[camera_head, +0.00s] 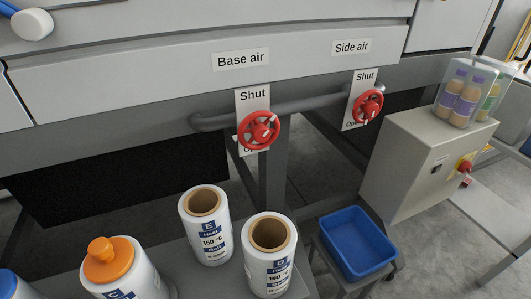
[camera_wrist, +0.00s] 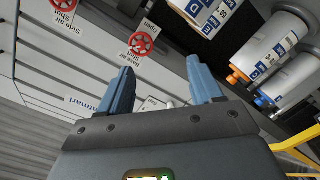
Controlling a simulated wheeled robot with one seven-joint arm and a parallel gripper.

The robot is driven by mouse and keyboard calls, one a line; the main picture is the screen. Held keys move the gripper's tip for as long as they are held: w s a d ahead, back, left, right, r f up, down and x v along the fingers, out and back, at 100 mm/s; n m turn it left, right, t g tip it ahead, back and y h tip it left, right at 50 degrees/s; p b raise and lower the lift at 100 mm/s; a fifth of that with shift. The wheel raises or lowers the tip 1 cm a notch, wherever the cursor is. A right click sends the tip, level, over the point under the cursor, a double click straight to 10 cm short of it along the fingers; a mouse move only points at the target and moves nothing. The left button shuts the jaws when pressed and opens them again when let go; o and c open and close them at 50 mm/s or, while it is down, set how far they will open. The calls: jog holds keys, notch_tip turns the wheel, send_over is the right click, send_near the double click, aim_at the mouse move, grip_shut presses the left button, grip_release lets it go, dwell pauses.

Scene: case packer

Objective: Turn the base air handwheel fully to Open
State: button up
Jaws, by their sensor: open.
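The base air handwheel (camera_head: 258,131) is red and round, under the "Base air" label (camera_head: 241,59). Its plate reads "Shut" above the wheel; the "Open" word below is mostly hidden behind it. A small white mark shows on its hub, toward the upper right. The wheel also shows upside down in the wrist view (camera_wrist: 141,43), beyond the fingertips and apart from them. My gripper (camera_wrist: 160,63) has its two blue fingers spread, with nothing between them. I do not make out the gripper in the head view.
A similar side air handwheel (camera_head: 368,106) is to the right, on the same grey pipe (camera_head: 306,104). White labelled rolls (camera_head: 206,226) stand in front below. A blue bin (camera_head: 356,242) and a grey control box (camera_head: 425,160) are at right. Space directly before the wheel looks clear.

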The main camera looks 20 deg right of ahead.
jog(key=w+a+f+n+t+b, duration=0.1)
jog(key=w+f+n+t+b, duration=0.15)
jog(key=w+n, duration=0.65)
jog(key=n+t+b, duration=0.2)
jog(key=n+b, duration=0.2)
jog(key=n, duration=0.6)
send_near(263, 137)
jog(key=shift+g+h, duration=0.25)
jog(key=shift+h, duration=0.05)
jog(key=s+f, duration=0.1)
jog(key=s, duration=0.1)
jog(key=s+f, duration=0.3)
jog(key=f, duration=0.1)
jog(key=shift+s+a, duration=0.35)
jog(key=shift+s, duration=0.05)
jog(key=w+r+n, duration=0.2)
jog(key=w, duration=0.2)
jog(key=w+r+n+t+p, duration=0.1)
jog(key=w+r+n, duration=0.1)
jog(key=w, duration=0.3)
jog(key=w+r+n, duration=0.2)
jog(key=w+r, duration=0.1)
jog(key=w, duration=0.1)
jog(key=shift+w+d+t+p, duration=0.2)
jog(key=shift+w+t+p, duration=0.05)
jog(key=shift+t+p, duration=0.1)
